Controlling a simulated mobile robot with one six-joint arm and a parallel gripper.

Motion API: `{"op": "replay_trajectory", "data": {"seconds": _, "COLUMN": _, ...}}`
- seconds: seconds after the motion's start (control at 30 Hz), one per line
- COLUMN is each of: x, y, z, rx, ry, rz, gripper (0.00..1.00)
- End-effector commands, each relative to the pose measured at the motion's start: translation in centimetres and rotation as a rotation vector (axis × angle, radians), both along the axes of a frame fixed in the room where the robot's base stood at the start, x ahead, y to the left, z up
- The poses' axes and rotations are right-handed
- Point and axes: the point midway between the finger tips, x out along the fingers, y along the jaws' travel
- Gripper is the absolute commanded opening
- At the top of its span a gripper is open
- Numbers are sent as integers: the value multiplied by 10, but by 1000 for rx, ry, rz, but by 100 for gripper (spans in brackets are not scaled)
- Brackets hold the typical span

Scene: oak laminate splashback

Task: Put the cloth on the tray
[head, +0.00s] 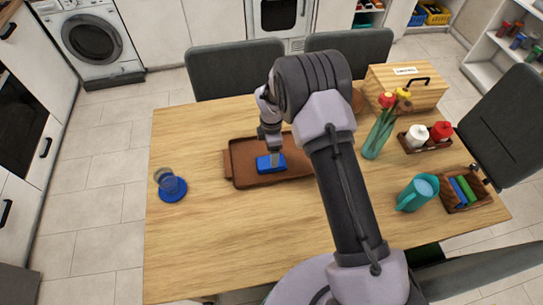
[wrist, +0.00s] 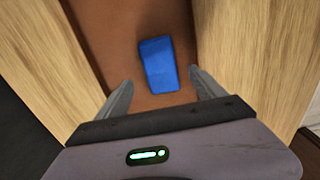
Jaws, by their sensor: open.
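The blue folded cloth (head: 270,163) lies on the brown tray (head: 241,178), near its left half. In the wrist view the cloth (wrist: 157,65) lies flat on the brown tray surface (wrist: 110,50). My gripper (head: 273,158) is directly over the cloth in the head view. In the wrist view my gripper (wrist: 160,90) is open, with one finger on each side and the cloth lying beyond and between the tips. The fingers do not touch the cloth there. My arm hides the right part of the tray in the head view.
A glass on a blue coaster (head: 172,193) stands at the left. The table's front left is clear.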

Motion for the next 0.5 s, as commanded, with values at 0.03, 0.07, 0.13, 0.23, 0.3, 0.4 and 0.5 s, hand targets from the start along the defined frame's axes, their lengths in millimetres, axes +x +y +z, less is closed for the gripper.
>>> {"op": "replay_trajectory", "data": {"seconds": 0.03, "x": 1, "y": 0, "z": 17, "rx": 0, "ry": -2, "rz": 0, "gripper": 79}}
{"op": "replay_trajectory", "data": {"seconds": 0.07, "x": 0, "y": 0, "z": 25, "rx": 0, "ry": -2, "rz": 0, "gripper": 79}}
{"op": "replay_trajectory", "data": {"seconds": 0.13, "x": 0, "y": 0, "z": 40, "rx": 0, "ry": -2, "rz": 0, "gripper": 79}}
{"op": "replay_trajectory", "data": {"seconds": 0.23, "x": 0, "y": 0, "z": 54, "rx": 0, "ry": -1, "rz": 0, "gripper": 79}}
{"op": "replay_trajectory", "data": {"seconds": 0.3, "x": 0, "y": 0, "z": 59, "rx": 0, "ry": 0, "rz": 0, "gripper": 79}}
{"op": "replay_trajectory", "data": {"seconds": 0.4, "x": 0, "y": 0, "z": 61, "rx": 0, "ry": 1, "rz": -1, "gripper": 79}}
{"op": "replay_trajectory", "data": {"seconds": 0.5, "x": 1, "y": -4, "z": 86, "rx": 11, "ry": -18, "rz": -72, "gripper": 79}}
